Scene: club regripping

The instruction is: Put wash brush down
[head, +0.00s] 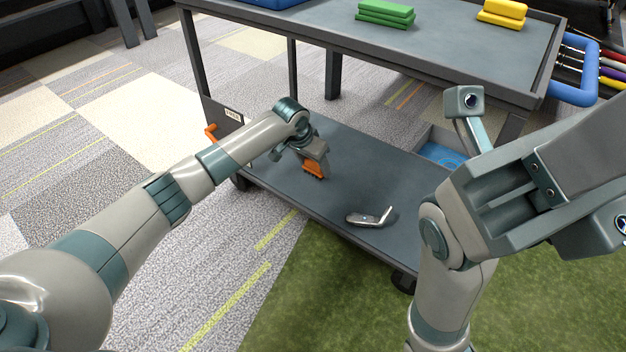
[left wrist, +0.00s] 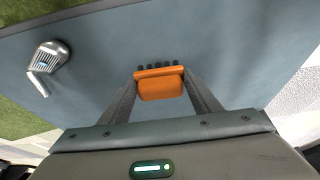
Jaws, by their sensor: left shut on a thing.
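The wash brush (head: 314,171) has an orange body, and my left gripper (head: 316,160) is shut on it. In the left wrist view the brush (left wrist: 160,84) sits between the fingertips, with dark bristles along its far edge. It is over the lower shelf (head: 282,180) of the cart; I cannot tell whether it touches the shelf. A silver club head (head: 369,218) with a short bent neck lies on the same shelf, right of the brush, and in the left wrist view (left wrist: 47,57) at upper left. My right arm fills the right side; its fingertips cannot be made out.
The cart's upper shelf (head: 440,45) holds green blocks (head: 385,14) and yellow blocks (head: 502,12). A tray with a blue thing inside (head: 443,155) stands at the lower shelf's back right. A blue loop (head: 590,72) with several coloured shafts is at the right. Bare shelf surrounds the brush.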

